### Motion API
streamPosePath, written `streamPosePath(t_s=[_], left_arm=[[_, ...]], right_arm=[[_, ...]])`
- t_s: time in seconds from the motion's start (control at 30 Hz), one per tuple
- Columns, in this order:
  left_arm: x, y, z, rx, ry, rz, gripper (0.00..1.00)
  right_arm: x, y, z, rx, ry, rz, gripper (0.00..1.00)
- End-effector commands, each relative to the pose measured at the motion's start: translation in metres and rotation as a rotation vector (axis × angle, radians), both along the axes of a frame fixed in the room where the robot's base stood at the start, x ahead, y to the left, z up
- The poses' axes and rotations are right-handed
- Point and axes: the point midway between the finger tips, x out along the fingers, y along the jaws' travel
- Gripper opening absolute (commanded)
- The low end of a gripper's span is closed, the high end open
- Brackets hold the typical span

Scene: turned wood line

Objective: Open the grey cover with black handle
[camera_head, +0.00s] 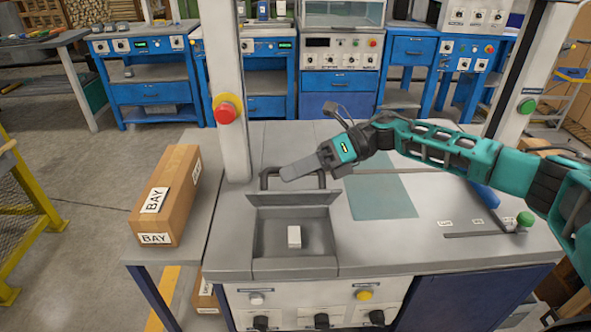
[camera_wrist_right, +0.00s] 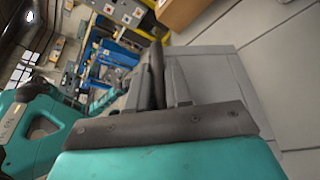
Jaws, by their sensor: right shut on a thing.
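The grey cover (camera_head: 290,199) stands raised at the back edge of a square recess (camera_head: 265,235) in the grey worktop. Its black handle (camera_head: 264,179) is on top. The recess is open to view, with a small white block (camera_head: 294,237) on its floor. My right gripper (camera_head: 290,173) reaches in from the right and is shut on the handle; its fingers hide part of the bar. In the right wrist view, the grey fingers (camera_wrist_right: 168,85) show close up beside a dark bar. My left gripper is not in view.
A cardboard box (camera_head: 175,200) marked BAY lies left of the recess. A pale post with a red button (camera_head: 226,112) rises behind it. A green-knobbed lever (camera_head: 525,219) is at the right. A flat greenish panel (camera_head: 385,197) lies right of the recess.

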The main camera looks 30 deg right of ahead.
Motion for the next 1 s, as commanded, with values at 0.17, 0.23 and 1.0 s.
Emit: streamPosePath(t_s=[0.17,0.23,1.0], left_arm=[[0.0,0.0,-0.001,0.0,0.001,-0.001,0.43],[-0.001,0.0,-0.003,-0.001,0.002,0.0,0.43],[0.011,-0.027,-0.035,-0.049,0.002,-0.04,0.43]], right_arm=[[0.001,-0.001,0.001,0.003,0.005,-0.001,0.0],[0.003,-0.002,0.001,0.009,0.016,-0.001,0.0],[0.064,-0.03,0.004,0.225,0.454,-0.002,0.0]])
